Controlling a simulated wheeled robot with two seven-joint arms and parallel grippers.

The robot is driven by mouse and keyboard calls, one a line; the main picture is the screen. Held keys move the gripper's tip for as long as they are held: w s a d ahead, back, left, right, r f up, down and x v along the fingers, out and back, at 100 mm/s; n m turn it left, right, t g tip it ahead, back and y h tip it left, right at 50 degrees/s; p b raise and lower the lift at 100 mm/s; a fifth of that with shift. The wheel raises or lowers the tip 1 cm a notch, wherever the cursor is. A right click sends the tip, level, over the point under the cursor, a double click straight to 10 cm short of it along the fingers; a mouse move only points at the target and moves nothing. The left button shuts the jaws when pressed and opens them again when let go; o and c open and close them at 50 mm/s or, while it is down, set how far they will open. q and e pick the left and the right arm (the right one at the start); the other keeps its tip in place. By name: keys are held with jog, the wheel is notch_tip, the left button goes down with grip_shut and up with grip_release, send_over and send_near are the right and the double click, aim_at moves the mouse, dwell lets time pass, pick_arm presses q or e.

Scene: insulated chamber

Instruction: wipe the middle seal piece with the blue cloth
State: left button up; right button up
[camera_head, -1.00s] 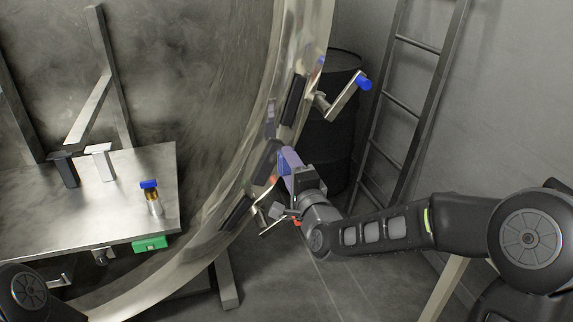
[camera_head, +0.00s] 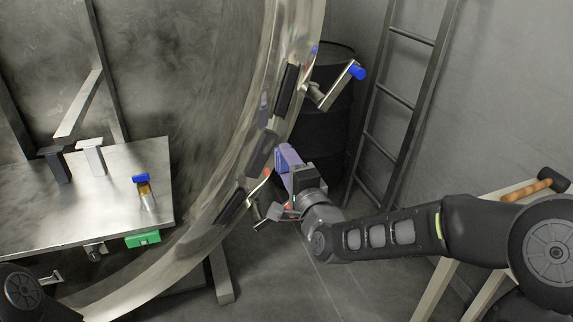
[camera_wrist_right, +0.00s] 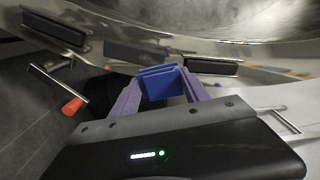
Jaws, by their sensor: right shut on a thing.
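Three dark seal pieces sit along the metal ring's rim in the head view: the upper (camera_head: 287,90), the middle (camera_head: 262,152) and the lower (camera_head: 231,206). My right gripper (camera_head: 285,158) is just right of the middle one, its fingers pointing toward the rim. In the right wrist view, the purple fingers are shut on the folded blue cloth (camera_wrist_right: 160,84). The middle seal piece (camera_wrist_right: 137,52) shows just beyond the cloth there. I cannot tell whether they touch. My left gripper is out of view.
A blue-tipped handle (camera_head: 340,85) juts from the rim above my right gripper, and a red-tipped one (camera_wrist_right: 72,105) shows in the wrist view. A dark barrel (camera_head: 325,125) and a ladder (camera_head: 395,95) stand behind. A metal table (camera_head: 110,215) is at left.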

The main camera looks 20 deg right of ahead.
aim_at(265, 151)
jog(key=shift+w, duration=0.1)
dwell(0.3)
jog(key=shift+w+f+b, duration=0.1)
jog(key=shift+w+b, duration=0.4)
jog(key=shift+w, duration=0.4)
jog(key=shift+w+a+b, duration=0.2)
jog(key=shift+w+b, duration=0.6)
jog(key=shift+w, duration=1.75)
jog(key=shift+w, duration=1)
jog(key=shift+b, duration=0.4)
jog(key=f+b, duration=0.1)
jog(key=a+f+b, duration=0.1)
jog(key=b, duration=0.1)
jog(key=shift+s+a+f, duration=0.1)
jog(key=shift+a+f, duration=0.1)
jog(key=shift+f, duration=0.15)
jog(key=shift+a+f+b, duration=0.25)
jog(key=shift+f+b, duration=0.05)
jog(key=shift+b, duration=0.1)
